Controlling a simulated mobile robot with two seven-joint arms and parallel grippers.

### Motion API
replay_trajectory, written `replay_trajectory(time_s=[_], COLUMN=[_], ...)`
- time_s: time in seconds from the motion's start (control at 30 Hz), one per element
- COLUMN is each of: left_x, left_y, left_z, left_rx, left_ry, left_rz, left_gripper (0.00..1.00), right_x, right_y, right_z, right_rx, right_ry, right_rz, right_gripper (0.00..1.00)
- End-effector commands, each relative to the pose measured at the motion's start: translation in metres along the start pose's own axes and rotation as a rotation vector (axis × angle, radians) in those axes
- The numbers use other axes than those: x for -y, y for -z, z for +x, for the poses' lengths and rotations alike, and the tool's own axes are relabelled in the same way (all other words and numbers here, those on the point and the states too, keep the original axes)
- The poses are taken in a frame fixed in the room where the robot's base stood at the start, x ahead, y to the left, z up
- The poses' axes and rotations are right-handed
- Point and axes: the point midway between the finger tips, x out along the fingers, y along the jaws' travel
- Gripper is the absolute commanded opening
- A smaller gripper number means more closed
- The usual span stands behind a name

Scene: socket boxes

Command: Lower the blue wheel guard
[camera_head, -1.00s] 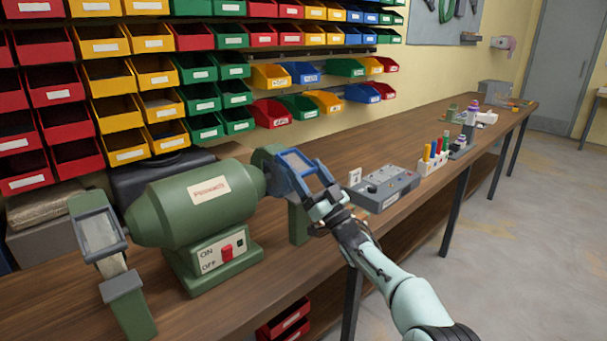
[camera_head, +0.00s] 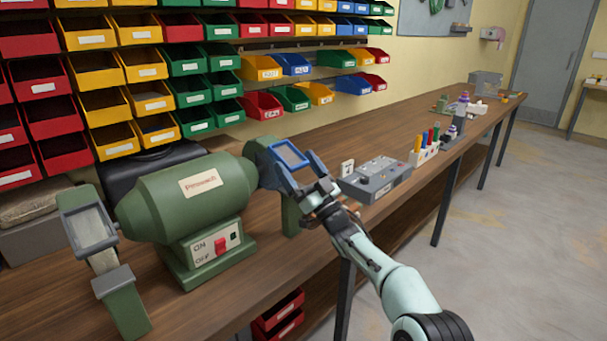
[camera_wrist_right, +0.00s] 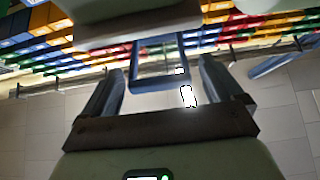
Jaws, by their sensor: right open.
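The green bench grinder (camera_head: 180,200) stands on the wooden workbench. Its blue wheel guard (camera_head: 289,153) is a tilted rectangular frame at the grinder's right end, with a pane inside. My right gripper (camera_head: 307,178) is open at the right side of the guard, coming from the front right. In the right wrist view, the guard's blue frame (camera_wrist_right: 157,84) shows between the two spread fingers (camera_wrist_right: 162,82), with a gap on each side. I cannot tell whether a finger touches it. My left gripper is not in view.
A grey-framed guard (camera_head: 88,228) is at the grinder's left end. A grey box with controls (camera_head: 376,178) and a rack of coloured pens (camera_head: 424,150) stand to the right on the bench (camera_head: 400,125). Coloured bins (camera_head: 150,98) fill the wall behind. The floor at right is clear.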

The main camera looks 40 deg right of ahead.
Motion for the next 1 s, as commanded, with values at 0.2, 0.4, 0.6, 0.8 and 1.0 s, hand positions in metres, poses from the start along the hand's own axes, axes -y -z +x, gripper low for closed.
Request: replay_trajectory(time_s=[0.2,0.4,0.6,0.8,1.0], left_x=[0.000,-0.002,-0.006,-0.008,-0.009], left_y=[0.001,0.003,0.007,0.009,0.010], left_z=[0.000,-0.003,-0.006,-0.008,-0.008], left_rx=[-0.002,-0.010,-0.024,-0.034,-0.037], left_ry=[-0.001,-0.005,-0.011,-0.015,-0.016], left_rz=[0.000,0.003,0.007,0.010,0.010], left_gripper=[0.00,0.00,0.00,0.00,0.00], right_x=[-0.001,-0.001,0.000,0.001,0.001], right_y=[0.000,0.000,-0.001,-0.001,-0.001], right_z=[-0.019,-0.059,-0.101,-0.126,-0.132], right_rx=[0.004,0.005,0.004,0.003,0.001], right_ry=[-0.002,-0.003,-0.001,0.000,0.001], right_rz=[0.000,0.001,0.001,0.001,0.001], right_gripper=[0.94,0.94,0.94,0.94,0.94])
